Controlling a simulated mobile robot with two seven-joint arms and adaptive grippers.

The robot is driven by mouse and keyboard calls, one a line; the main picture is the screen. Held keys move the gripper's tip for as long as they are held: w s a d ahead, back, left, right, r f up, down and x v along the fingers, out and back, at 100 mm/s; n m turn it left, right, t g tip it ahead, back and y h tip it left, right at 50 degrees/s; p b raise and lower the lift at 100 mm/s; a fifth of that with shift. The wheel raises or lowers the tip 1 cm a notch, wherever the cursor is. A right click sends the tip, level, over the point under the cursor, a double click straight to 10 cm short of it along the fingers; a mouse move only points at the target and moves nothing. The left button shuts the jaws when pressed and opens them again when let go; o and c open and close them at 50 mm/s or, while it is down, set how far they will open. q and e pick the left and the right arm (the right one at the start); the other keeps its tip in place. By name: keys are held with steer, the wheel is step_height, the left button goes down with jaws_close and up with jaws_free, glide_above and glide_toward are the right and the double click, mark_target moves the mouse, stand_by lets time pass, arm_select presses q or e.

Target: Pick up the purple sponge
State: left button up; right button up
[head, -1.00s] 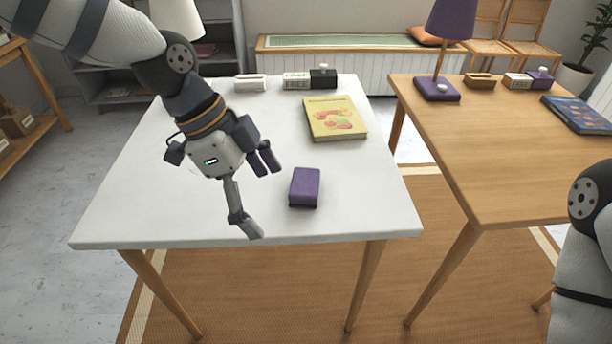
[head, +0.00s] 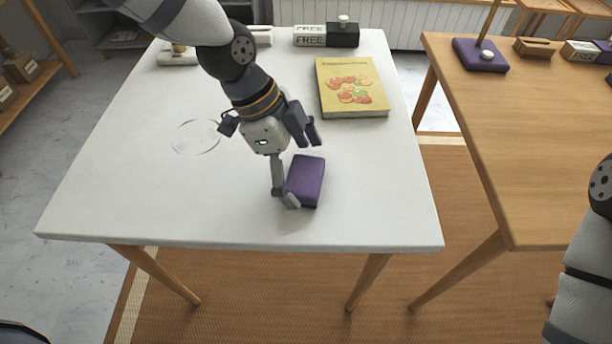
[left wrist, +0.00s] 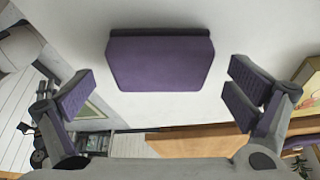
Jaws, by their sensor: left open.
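The purple sponge (head: 309,180) lies on the white table (head: 120,190), towards its front right. It also shows in the left wrist view (left wrist: 160,60), top centre, with a dark strip along its upper edge. My left gripper (head: 303,172) is over the sponge with its fingers spread, one at the near left side and the others towards the far side. In the left wrist view, the fingers (left wrist: 160,97) stand wide apart on either side of the sponge, with nothing between them that they grip. One finger partly hides the sponge's left edge in the head view.
A yellow book (head: 352,88) lies behind the sponge. A black and white FREE block (head: 326,36) stands at the back. A wooden table (head: 520,140) stands to the right across a gap. The white table's left part is clear.

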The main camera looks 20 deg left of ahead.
arm_select(q)
steer(key=shift+d+f, duration=0.3)
steer(key=shift+f, duration=0.35)
steer(key=shift+c, duration=0.5)
steer(key=c, duration=0.9)
steer(key=shift+c, duration=0.2)
steer(key=shift+r, duration=0.1)
